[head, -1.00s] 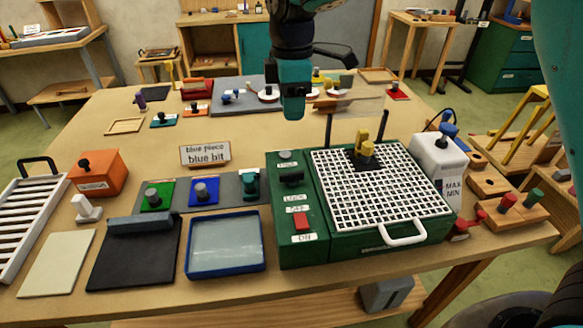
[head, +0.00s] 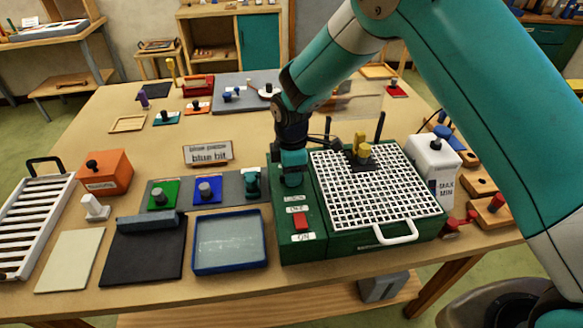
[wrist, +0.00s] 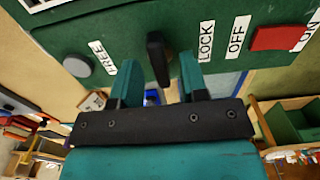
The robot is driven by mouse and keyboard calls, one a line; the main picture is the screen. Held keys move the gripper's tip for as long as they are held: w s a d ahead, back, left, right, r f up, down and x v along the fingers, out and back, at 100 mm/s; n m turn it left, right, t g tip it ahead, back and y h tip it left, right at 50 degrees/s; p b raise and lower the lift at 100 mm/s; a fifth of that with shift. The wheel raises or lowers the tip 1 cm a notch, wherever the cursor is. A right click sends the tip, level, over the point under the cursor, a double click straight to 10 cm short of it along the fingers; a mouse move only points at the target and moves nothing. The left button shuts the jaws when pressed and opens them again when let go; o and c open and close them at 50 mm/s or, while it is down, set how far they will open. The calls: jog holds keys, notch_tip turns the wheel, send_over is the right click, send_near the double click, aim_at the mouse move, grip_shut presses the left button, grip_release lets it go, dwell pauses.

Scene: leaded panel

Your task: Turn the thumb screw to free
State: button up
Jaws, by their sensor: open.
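The black thumb screw (wrist: 157,58) stands out from the green face of the machine (wrist: 130,30) in the wrist view. The FREE label (wrist: 103,56) is to its left and the LOCK label (wrist: 206,40) to its right. My gripper (wrist: 160,66) is open, with one teal finger on each side of the screw's bar and a visible gap on both sides. In the head view my gripper (head: 292,172) is down over the machine's left control strip and hides the screw.
A red switch (wrist: 278,37) sits beside the OFF label. A grey round button (wrist: 77,66) is on the other side. A blue tray (head: 230,243) is at front left.

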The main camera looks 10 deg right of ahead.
jog(key=shift+f, duration=0.2)
grip_shut()
